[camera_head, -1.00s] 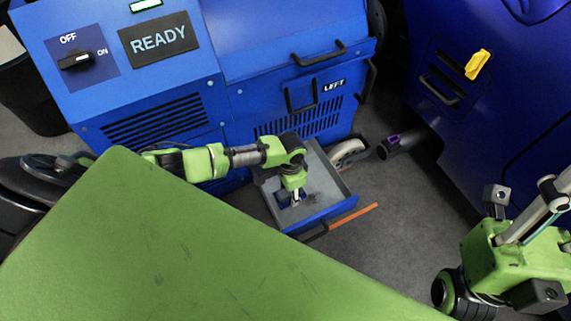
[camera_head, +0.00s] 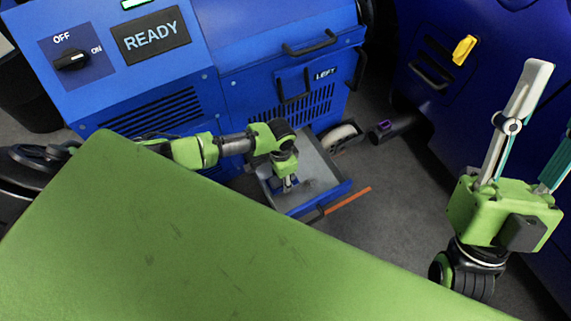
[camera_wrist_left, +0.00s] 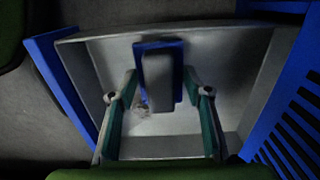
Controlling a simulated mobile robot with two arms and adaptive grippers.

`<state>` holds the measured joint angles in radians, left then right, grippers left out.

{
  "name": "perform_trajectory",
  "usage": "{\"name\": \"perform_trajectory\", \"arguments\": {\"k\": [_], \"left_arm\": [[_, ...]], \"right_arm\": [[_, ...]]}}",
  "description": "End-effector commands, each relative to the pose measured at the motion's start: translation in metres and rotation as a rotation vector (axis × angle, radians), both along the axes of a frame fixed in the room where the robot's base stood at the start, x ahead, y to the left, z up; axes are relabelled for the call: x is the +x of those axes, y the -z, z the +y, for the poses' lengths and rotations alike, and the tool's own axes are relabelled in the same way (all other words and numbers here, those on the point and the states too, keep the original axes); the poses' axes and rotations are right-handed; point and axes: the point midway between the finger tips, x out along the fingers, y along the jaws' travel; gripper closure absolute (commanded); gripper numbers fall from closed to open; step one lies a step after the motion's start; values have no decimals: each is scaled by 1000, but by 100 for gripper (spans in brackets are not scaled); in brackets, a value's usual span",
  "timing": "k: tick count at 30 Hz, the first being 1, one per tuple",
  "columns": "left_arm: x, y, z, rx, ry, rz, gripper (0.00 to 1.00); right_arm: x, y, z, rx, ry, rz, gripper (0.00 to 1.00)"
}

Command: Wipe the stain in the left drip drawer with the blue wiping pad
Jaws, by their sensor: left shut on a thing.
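The left drip drawer (camera_head: 334,197) is pulled out below the panel marked LEFT. It is a grey tray with a blue front. My left gripper (camera_head: 290,184) reaches down into it, shut on the blue wiping pad (camera_wrist_left: 172,48) by its grey grip block. In the left wrist view, the gripper's fingers (camera_wrist_left: 160,95) stand on either side of the block. A small brownish stain (camera_wrist_left: 143,109) shows on the tray floor beside the pad's lower left edge; the pad may cover part of it. My right gripper (camera_head: 540,125) is at the far right, fingers apart, empty and away from the drawer.
The blue machine (camera_head: 240,60) has a READY sign (camera_head: 151,35) and a rotary switch (camera_head: 72,59). A dark blue body with a yellow piece (camera_head: 464,49) stands at right.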

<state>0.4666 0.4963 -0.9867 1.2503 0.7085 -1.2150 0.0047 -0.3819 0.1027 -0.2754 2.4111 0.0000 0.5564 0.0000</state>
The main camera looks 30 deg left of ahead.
Motion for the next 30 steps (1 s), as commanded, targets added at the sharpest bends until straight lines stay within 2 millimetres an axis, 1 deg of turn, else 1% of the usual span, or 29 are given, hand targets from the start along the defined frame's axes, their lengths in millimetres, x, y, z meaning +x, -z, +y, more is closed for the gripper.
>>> {"name": "perform_trajectory", "arguments": {"k": [9,17,30], "left_arm": [[0,-6,1,0,-1,0,72],[-1,-10,1,0,-1,0,72],[-2,-17,3,0,-2,0,72]], "right_arm": [[24,14,4,-40,8,129,60],[42,28,7,-72,14,234,60],[67,59,10,-124,23,417,60]]}}
